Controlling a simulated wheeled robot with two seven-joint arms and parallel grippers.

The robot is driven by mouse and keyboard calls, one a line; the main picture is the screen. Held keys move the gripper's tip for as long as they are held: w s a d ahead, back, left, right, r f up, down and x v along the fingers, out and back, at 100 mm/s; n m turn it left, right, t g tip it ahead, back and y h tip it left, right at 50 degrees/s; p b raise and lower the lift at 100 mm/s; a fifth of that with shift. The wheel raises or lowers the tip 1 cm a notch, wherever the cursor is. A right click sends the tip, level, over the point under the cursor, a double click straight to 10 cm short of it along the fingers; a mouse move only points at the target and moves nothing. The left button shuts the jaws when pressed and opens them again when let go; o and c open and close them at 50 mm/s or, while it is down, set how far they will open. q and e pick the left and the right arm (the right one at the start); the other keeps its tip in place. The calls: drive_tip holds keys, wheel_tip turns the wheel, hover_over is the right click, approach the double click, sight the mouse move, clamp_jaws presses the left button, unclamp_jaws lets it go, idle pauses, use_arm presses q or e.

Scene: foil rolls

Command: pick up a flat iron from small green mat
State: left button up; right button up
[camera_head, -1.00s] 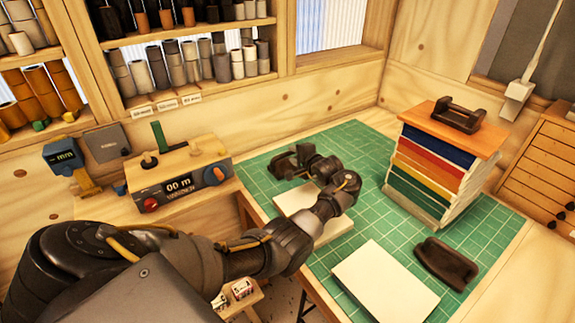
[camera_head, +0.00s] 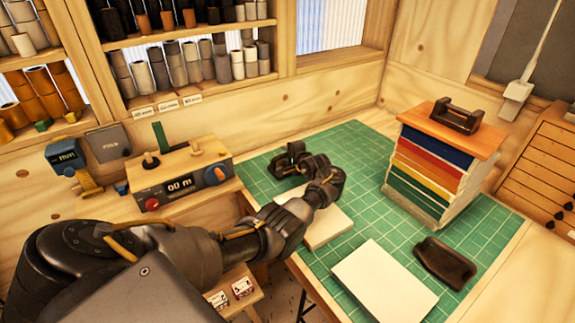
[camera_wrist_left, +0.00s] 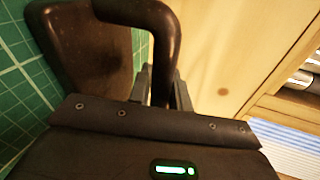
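A dark flat iron (camera_head: 285,166) with a raised handle sits at the far left part of the green mat (camera_head: 352,150). My left gripper (camera_head: 312,165) reaches it from the right side. In the left wrist view, the iron's dark body (camera_wrist_left: 100,62) lies over the green grid, and its curved handle (camera_wrist_left: 163,45) runs down between my two fingers (camera_wrist_left: 163,90). The fingers lie close on both sides of the handle with no clear gap, so the gripper looks shut on it. The fingertips are partly hidden in the head view. My right gripper is out of view.
A pale block (camera_head: 328,230) lies below my left wrist, and a white slab (camera_head: 385,284) lies nearer. A coloured stack (camera_head: 433,165) bears a dark handled object (camera_head: 458,115). A wooden meter box (camera_head: 178,175) stands left of the mat.

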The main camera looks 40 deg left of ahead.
use_arm(q)
clamp_jaws()
idle(1.0)
